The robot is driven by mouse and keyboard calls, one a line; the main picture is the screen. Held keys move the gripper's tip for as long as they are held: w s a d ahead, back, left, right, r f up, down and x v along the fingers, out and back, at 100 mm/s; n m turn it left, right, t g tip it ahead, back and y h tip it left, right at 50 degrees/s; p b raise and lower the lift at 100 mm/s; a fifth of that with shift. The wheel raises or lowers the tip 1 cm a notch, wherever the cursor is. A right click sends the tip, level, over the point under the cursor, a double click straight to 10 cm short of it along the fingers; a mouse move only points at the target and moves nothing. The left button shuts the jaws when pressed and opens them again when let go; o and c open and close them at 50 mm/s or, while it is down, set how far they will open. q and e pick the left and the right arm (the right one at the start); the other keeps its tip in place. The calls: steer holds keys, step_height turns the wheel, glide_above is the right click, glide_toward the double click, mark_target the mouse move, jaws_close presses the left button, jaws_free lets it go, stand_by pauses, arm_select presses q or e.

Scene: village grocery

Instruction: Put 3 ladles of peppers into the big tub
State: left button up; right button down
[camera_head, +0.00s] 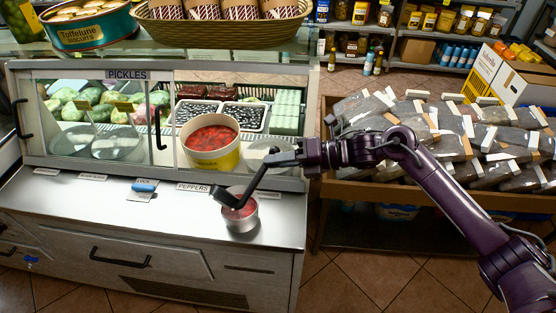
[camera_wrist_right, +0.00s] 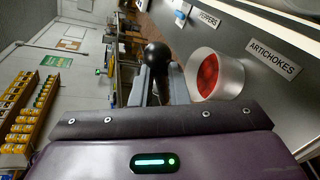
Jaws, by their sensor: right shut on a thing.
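My right gripper (camera_head: 298,155) is shut on a black ladle (camera_head: 262,181). The tub has pale, shiny walls and red contents. It also shows in the right wrist view (camera_wrist_right: 232,77), right of my right gripper (camera_wrist_right: 159,88) and the round black part of the ladle (camera_wrist_right: 157,54). I cannot tell whether the ladle holds peppers. A larger cream bucket of red peppers (camera_head: 226,160) stands in the open pickle case behind. My left gripper is out of view.
A PEPPERS label (camera_head: 194,187) and a blue-handled item (camera_head: 145,187) lie on the counter (camera_head: 90,208). The glass door (camera_head: 92,118) covers the case's left part. A crate of dark packets (camera_head: 350,183) stands right, under my arm.

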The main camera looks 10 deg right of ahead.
steer(key=s+a+r+n+t+h+p, duration=0.3)
steer(key=s+a+r+n+t+h, duration=0.1)
steer(key=s+a+r+n+h, duration=0.3)
steer(key=shift+s+a+r, duration=0.25)
steer(key=shift+s+a, duration=0.4)
steer(key=shift+a, duration=0.5)
steer(key=shift+d, duration=0.1)
stand_by(0.4)
